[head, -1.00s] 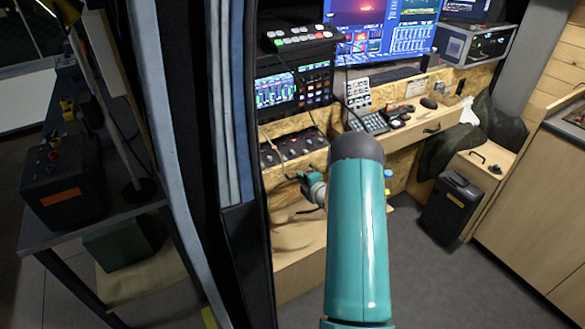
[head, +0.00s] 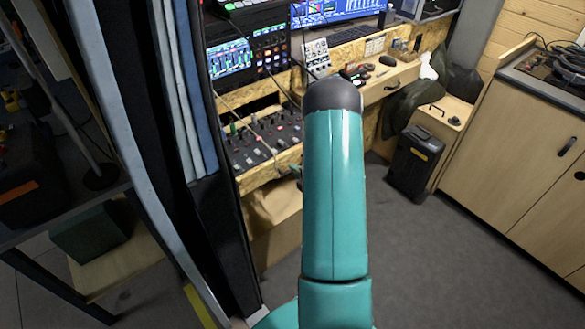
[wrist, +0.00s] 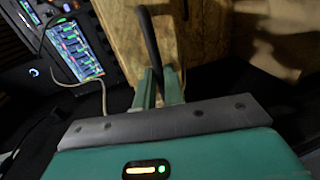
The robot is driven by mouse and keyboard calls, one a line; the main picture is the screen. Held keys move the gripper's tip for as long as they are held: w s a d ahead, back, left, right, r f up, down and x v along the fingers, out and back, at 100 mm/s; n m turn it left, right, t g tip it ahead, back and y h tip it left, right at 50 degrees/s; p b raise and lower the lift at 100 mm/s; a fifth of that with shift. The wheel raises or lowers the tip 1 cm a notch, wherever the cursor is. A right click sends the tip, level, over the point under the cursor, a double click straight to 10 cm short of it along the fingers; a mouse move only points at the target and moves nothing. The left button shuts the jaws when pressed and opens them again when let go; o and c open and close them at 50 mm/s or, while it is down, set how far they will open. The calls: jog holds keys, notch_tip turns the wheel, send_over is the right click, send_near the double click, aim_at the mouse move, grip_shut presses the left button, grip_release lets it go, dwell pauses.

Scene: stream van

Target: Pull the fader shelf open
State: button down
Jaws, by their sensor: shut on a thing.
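The fader shelf (head: 268,171) is a wooden pull-out tray under the screens in the head view. It carries a dark mixer panel (head: 262,143) with rows of knobs and faders, and stands out from its opening. In the wrist view the shelf's wooden front (wrist: 187,32) has a black bar handle (wrist: 147,28). My gripper (wrist: 159,84) is shut on this handle, with its teal fingers on either side of it. In the head view my teal arm hides most of the gripper and the handle.
A black case (head: 414,163) stands on the floor at right, beside a wooden cabinet (head: 525,160). The grey floor (head: 400,260) in front is clear.

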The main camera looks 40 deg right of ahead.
jog(key=c, duration=1.5)
grip_release()
jog(key=v, duration=1.3)
jog(key=shift+s, duration=0.35)
jog(key=shift+r, duration=0.1)
